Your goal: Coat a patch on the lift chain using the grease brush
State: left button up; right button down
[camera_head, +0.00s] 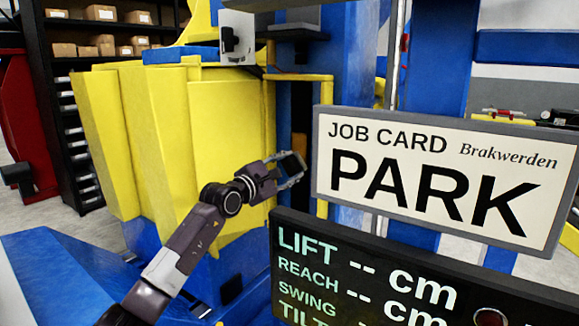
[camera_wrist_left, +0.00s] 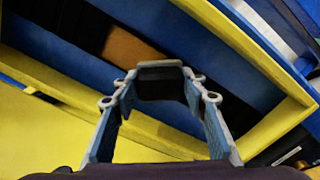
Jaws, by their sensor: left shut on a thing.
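My left gripper (camera_head: 296,169) reaches in from the left, in front of the blue column and its yellow frame. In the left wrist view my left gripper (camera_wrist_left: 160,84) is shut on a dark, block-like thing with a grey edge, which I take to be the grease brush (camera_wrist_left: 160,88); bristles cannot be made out. Behind it, inside the yellow frame, runs a dark strip, probably the lift chain (camera_wrist_left: 75,28), with a brown patch (camera_wrist_left: 130,50) on it. The brown patch also shows in the head view (camera_head: 300,119). I cannot tell whether the brush touches it. My right gripper is not in view.
A job card sign (camera_head: 440,175) reading PARK stands close to the right of my gripper. Below it is a dark display (camera_head: 350,275) with blank LIFT, REACH and SWING readings. Yellow folded covers (camera_head: 165,145) stand to the left. The yellow frame (camera_wrist_left: 250,50) borders the strip.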

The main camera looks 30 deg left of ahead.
pick_arm(q)
notch_tip(320, 180, down, 6)
jog(key=b, duration=0.4)
jog(key=shift+r, duration=0.1)
dwell(0.4)
jog(key=shift+s+a+b, duration=0.25)
jog(key=shift+s+b, duration=0.05)
jog(key=shift+s, duration=1.2)
jog(key=shift+s+a+b, duration=0.2)
jog(key=shift+s+b, duration=0.05)
jog(key=shift+s, duration=1.2)
jog(key=s, duration=0.1)
jog(key=s+b, duration=0.1)
jog(key=s, duration=0.1)
jog(key=shift+a+b, duration=0.25)
jog(key=shift+b, duration=0.05)
